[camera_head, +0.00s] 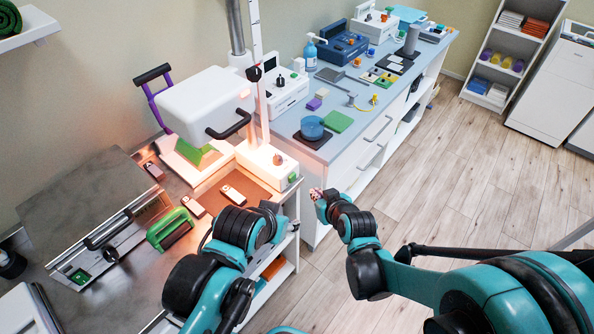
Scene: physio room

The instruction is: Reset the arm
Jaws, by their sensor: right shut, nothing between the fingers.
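My right arm, teal and black, reaches in from the lower right. Its small gripper (316,194) is shut and empty, over the floor gap beside the white counter's front corner. My left arm (240,228) comes up from the bottom, over the front edge of the metal-topped bench. Its own links hide its gripper, so I cannot see the fingers.
The long counter (285,122) carries a blue bowl (312,127) and several devices. Wooden floor (450,170) lies open to the right.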

